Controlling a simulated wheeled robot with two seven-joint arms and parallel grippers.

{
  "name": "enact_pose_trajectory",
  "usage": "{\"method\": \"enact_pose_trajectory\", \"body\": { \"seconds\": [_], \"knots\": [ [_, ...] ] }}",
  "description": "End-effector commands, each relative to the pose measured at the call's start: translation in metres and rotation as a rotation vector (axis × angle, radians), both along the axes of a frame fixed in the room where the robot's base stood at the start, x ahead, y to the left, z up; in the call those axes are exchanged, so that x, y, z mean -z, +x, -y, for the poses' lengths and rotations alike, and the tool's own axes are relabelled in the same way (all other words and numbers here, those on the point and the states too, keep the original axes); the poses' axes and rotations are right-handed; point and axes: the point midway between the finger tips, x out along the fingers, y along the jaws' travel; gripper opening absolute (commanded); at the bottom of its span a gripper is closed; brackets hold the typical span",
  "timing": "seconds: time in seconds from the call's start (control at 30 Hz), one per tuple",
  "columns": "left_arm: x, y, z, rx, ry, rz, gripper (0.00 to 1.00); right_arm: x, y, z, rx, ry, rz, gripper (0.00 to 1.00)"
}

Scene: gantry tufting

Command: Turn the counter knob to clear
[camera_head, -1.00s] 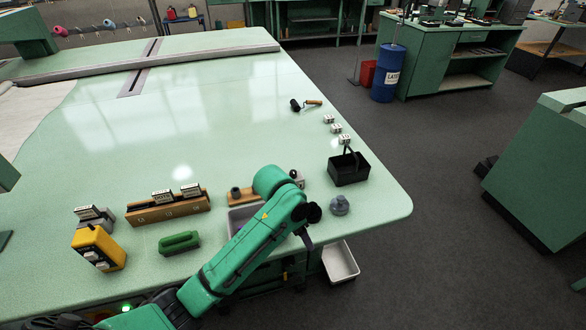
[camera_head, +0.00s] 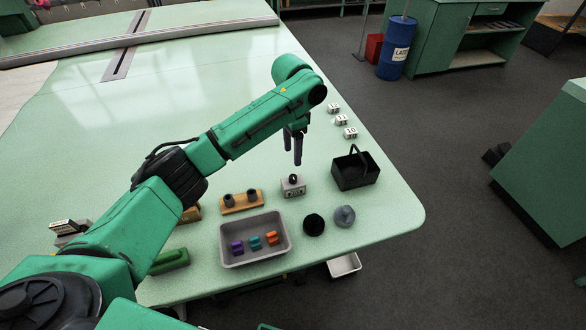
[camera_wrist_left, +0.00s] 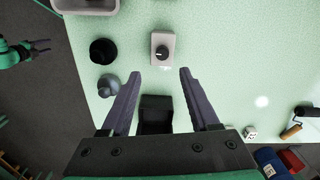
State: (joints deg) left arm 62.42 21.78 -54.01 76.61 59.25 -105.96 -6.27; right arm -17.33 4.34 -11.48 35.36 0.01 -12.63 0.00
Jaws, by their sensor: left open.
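The counter is a small light-grey box with a black knob on top (camera_head: 293,186). It stands on the green table between the wooden block and the black basket. In the left wrist view the counter (camera_wrist_left: 163,48) lies just beyond and between my fingertips, its knob facing the camera. My left gripper (camera_head: 294,150) is open and empty, pointing down above and slightly behind the counter, apart from it. The left wrist view shows both its fingers (camera_wrist_left: 160,75) spread. Part of a green arm with a small dark gripper (camera_wrist_left: 40,46), apparently my right one, shows at that view's left edge.
A grey tray (camera_head: 224,250) with purple, teal and orange pieces lies in front of the counter. A black round object (camera_head: 314,224) and a grey knobbed object (camera_head: 344,216) are nearby. A black basket (camera_head: 352,178) stands at right, with white numbered blocks (camera_head: 350,133) behind it.

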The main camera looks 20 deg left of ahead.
Motion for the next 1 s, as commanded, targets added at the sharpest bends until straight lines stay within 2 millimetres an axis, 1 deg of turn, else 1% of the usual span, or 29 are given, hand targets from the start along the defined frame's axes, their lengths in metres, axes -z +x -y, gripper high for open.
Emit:
{"method": "enact_pose_trajectory", "body": {
  "seconds": [0.03, 0.13, 0.23, 0.33, 0.4, 0.47, 0.57, 0.7, 0.73, 0.77, 0.8, 0.87, 0.9, 1.0],
  "knots": [
    [0.012, -0.002, -0.001, -0.002, 0.003, -0.006, 0.62, -0.005, -0.009, 0.002, 0.000, -0.002, -0.015, 0.50],
    [0.040, -0.002, -0.001, -0.002, 0.002, -0.005, 0.62, -0.008, -0.017, 0.004, -0.001, -0.006, -0.027, 0.50],
    [0.066, -0.002, 0.000, -0.001, 0.001, -0.003, 0.62, -0.011, -0.013, 0.004, -0.002, -0.007, -0.021, 0.50],
    [0.086, -0.001, 0.001, -0.001, 0.000, -0.003, 0.62, -0.014, 0.002, 0.003, -0.002, -0.005, 0.003, 0.50],
    [0.094, -0.001, 0.001, 0.001, 0.001, -0.001, 0.62, -0.015, 0.012, 0.003, -0.003, -0.003, 0.020, 0.50],
    [0.099, -0.001, 0.001, 0.000, 0.000, 0.001, 0.62, -0.016, 0.015, 0.002, -0.003, -0.003, 0.025, 0.50],
    [0.101, -0.001, 0.001, 0.001, -0.001, 0.002, 0.62, -0.015, 0.013, 0.003, -0.002, -0.003, 0.022, 0.50],
    [0.101, -0.001, 0.001, 0.001, -0.001, 0.002, 0.62, -0.014, 0.005, 0.003, -0.002, -0.004, 0.010, 0.50],
    [0.101, -0.001, 0.001, 0.001, -0.001, 0.002, 0.54, -0.014, 0.004, 0.003, -0.002, -0.004, 0.007, 0.50],
    [0.101, -0.001, 0.001, 0.001, -0.001, 0.002, 0.43, -0.014, 0.003, 0.003, -0.002, -0.004, 0.005, 0.50],
    [0.101, -0.001, 0.001, 0.001, 0.000, 0.001, 0.27, -0.014, 0.002, 0.003, -0.002, -0.004, 0.004, 0.50],
    [0.101, -0.001, 0.001, 0.000, -0.001, 0.002, 0.04, -0.014, 0.001, 0.003, -0.002, -0.005, 0.003, 0.50],
    [0.101, -0.001, 0.001, 0.000, -0.001, 0.002, 0.00, -0.014, 0.001, 0.003, -0.002, -0.005, 0.003, 0.50],
    [0.100, -0.001, 0.001, 0.001, -0.001, 0.002, 0.00, -0.014, 0.001, 0.003, -0.002, -0.005, 0.003, 0.50]
  ]
}}
